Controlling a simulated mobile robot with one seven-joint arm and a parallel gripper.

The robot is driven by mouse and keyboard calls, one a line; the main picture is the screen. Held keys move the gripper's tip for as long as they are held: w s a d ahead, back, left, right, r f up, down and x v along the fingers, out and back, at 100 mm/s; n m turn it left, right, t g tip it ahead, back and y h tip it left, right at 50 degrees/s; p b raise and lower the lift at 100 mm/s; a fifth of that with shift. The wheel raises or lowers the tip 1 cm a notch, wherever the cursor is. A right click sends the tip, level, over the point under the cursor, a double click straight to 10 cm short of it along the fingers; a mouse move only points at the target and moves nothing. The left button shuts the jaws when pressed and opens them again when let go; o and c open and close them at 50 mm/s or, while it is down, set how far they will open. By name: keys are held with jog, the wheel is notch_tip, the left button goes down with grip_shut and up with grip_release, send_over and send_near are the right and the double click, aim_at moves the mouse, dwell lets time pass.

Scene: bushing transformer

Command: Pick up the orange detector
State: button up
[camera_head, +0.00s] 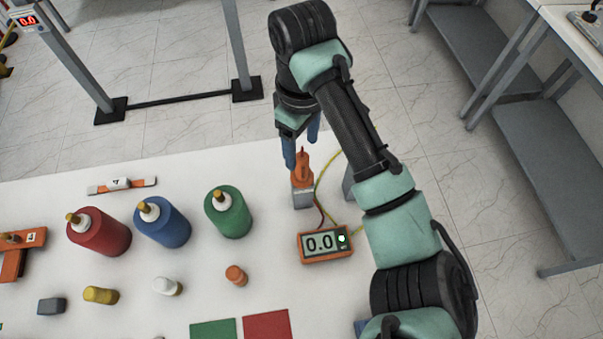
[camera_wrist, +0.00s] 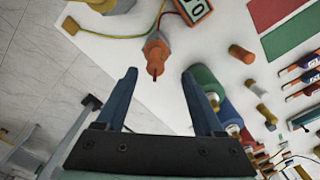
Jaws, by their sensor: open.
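The orange detector (camera_head: 302,170) stands upright in a grey holder (camera_head: 302,198) near the far edge of the white table. In the wrist view the detector (camera_wrist: 156,54) points its thin dark tip toward my gripper. My gripper (camera_head: 302,145) is open and empty, with its blue fingers pointing down around the detector's upper tip in the head view. In the wrist view the gripper (camera_wrist: 159,73) has the tip roughly centred between its fingertips, with gaps on both sides. The detector's lower end is hidden in the holder.
An orange meter (camera_head: 325,244) reading 0.0 sits in front of the holder, with red and yellow wires nearby. Green (camera_head: 228,212), blue (camera_head: 162,222) and red (camera_head: 98,232) bottles stand left. Grey shelving (camera_head: 545,150) is at right.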

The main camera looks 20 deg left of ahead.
aim_at(302, 159)
notch_tip(302, 159, down, 5)
jog(key=shift+r+p, duration=0.15)
jog(key=shift+p, duration=0.35)
jog(key=shift+w+a+f+p, duration=0.15)
jog(key=shift+f+p, duration=0.4)
jog(key=shift+f, duration=0.8)
jog(key=shift+w+f+p, duration=0.2)
jog(key=shift+f+p, duration=0.35)
jog(key=shift+f, duration=0.75)
jog(key=shift+c, duration=0.3)
grip_shut()
